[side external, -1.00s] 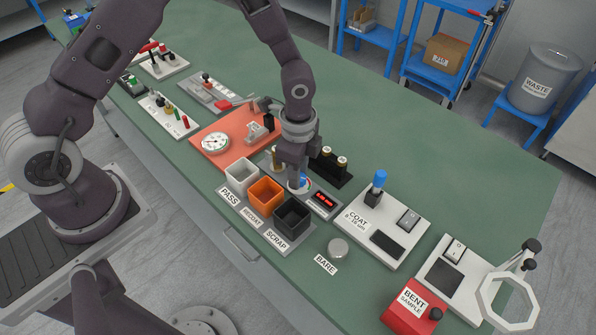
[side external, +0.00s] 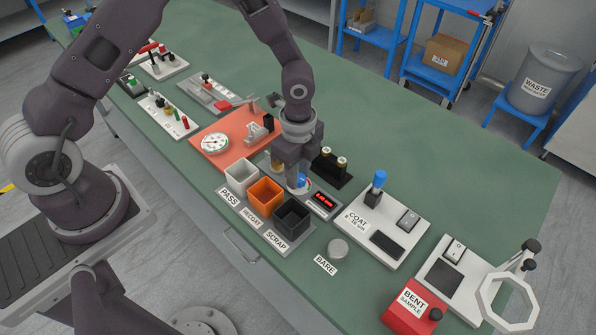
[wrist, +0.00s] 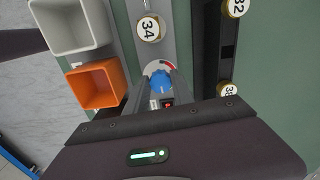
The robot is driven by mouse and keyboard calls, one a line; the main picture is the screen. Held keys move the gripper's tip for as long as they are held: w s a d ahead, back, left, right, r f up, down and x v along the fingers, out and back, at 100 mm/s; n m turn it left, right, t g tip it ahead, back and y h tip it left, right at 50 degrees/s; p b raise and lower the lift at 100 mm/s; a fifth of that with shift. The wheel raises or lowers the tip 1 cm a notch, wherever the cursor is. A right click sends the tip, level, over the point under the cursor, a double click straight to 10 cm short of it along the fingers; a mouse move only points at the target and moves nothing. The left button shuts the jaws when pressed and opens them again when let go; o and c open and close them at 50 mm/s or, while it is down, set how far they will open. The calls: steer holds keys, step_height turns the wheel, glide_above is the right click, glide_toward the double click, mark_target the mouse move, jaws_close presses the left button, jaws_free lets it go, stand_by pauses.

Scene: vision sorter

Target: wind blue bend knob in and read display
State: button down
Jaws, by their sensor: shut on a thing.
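The blue bend knob (wrist: 161,80) sits on a grey device behind the bins. My gripper (side external: 298,183) points down over it and is shut on the knob. In the wrist view both fingers close around its sides, and a white dial with a red arc shows beyond it. In the side view a bit of the blue knob shows (side external: 304,182) beside the fingers. The display (side external: 323,200) is lit with red digits just right of my gripper; they are too small to read. In the wrist view only a small red part of the display (wrist: 168,104) shows.
The white PASS bin (side external: 242,174), orange RECOAT bin (side external: 265,192) and black SCRAP bin (side external: 292,212) stand close in front of my gripper. A black rack (side external: 335,178) with numbered brass-topped pieces stands behind. A coat gauge (side external: 398,222) lies to the right.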

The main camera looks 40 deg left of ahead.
steer(key=c, duration=1.1)
jaws_free()
step_height(320, 180, up, 7)
steer(key=shift+r, duration=0.1)
